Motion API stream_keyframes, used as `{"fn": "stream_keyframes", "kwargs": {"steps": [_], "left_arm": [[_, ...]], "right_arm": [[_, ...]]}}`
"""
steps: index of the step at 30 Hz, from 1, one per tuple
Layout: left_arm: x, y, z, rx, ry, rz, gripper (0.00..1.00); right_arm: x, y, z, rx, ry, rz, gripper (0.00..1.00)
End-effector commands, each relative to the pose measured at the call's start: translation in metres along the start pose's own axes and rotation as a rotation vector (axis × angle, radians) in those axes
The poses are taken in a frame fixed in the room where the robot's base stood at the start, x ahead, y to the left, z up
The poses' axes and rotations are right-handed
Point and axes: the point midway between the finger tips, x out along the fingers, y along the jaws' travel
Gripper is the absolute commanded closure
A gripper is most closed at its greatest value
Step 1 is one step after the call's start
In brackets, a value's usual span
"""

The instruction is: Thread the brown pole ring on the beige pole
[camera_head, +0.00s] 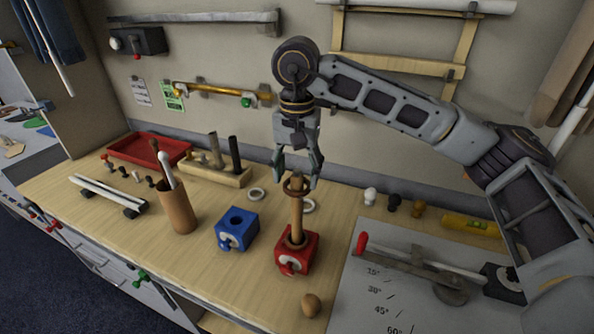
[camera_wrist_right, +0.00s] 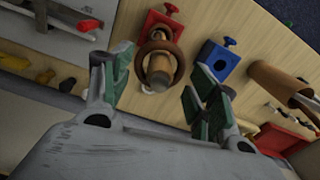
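The beige pole (camera_head: 297,218) stands upright in a red block (camera_head: 310,251) on the table. The brown pole ring (camera_head: 295,187) is at the upper end of the pole and looks to be around it, with the pole's tip showing through. In the right wrist view the ring (camera_wrist_right: 146,50) and the pole's end (camera_wrist_right: 160,68) lie between the finger pads, with gaps on both sides. My right gripper (camera_head: 297,174) points down just above the pole, fingers spread, open and not touching the ring. My left gripper is not in view.
A blue block (camera_head: 237,229) with a hole stands left of the red block, near a brown cup (camera_head: 177,207) holding tools. A grey angle-marked board (camera_head: 375,305) is at right.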

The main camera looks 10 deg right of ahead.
Motion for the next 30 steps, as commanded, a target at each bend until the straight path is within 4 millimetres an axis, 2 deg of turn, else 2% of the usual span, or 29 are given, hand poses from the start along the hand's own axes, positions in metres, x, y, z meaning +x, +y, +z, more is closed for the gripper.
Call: {"fn": "stream_keyframes", "kwargs": {"steps": [1,3,17,23,30], "left_arm": [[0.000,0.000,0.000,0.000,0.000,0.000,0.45],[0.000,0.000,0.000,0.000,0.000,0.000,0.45],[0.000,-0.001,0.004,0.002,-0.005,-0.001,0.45],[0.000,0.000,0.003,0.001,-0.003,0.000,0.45],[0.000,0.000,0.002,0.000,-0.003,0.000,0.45]], "right_arm": [[0.000,0.000,0.000,0.000,0.000,0.000,0.29],[0.000,0.000,0.000,0.000,0.000,0.000,0.21],[-0.003,0.000,0.000,0.000,0.000,0.000,0.21],[-0.017,0.000,-0.001,0.001,0.001,-0.001,0.21],[-0.049,-0.001,-0.001,0.001,0.002,-0.002,0.21]]}}
